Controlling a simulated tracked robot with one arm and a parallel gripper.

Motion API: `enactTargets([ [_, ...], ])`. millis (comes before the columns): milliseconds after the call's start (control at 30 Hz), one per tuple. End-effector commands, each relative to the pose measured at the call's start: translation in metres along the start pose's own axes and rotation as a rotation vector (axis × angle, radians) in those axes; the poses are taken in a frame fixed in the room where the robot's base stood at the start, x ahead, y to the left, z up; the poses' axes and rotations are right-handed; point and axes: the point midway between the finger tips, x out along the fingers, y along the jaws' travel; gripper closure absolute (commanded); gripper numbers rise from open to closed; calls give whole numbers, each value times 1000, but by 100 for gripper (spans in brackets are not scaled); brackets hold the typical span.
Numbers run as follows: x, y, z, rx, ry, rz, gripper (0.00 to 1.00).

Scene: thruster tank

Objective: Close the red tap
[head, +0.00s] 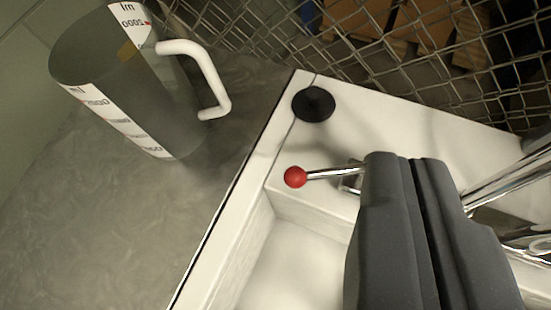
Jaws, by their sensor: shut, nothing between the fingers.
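The red tap (295,177) shows as a red ball on the end of a thin chrome lever at the middle of the head view. The lever runs right to a small metal fitting on the rim of a white basin (290,212). My gripper (402,160) is dark grey, its two fingers lying side by side, shut and empty. Its fingertips are to the right of the red ball, over or near the lever's fitting, and hide part of it. I cannot tell whether they touch it.
A grey measuring jug (125,85) with a white handle is at the upper left on a grey marbled surface (80,220). A black round disc (313,104) sits on the basin's rim. Wire mesh (400,50) runs across the back. Chrome pipes (510,180) are at the right.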

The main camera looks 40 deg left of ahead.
Motion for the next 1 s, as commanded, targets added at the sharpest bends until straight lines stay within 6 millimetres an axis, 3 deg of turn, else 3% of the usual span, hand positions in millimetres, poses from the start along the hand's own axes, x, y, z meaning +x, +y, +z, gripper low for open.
enactTargets([
  [33,13,-6,-5,-8,-37,-20,100],
  [200,62,-25,14,-41,-141,-77,100],
  [400,101,-44,41,-72,-232,-126,100],
  [600,119,-53,60,-87,-279,-149,100],
  [767,127,-56,66,-91,-287,-153,100],
  [1000,154,-60,77,-91,-291,-155,100],
])
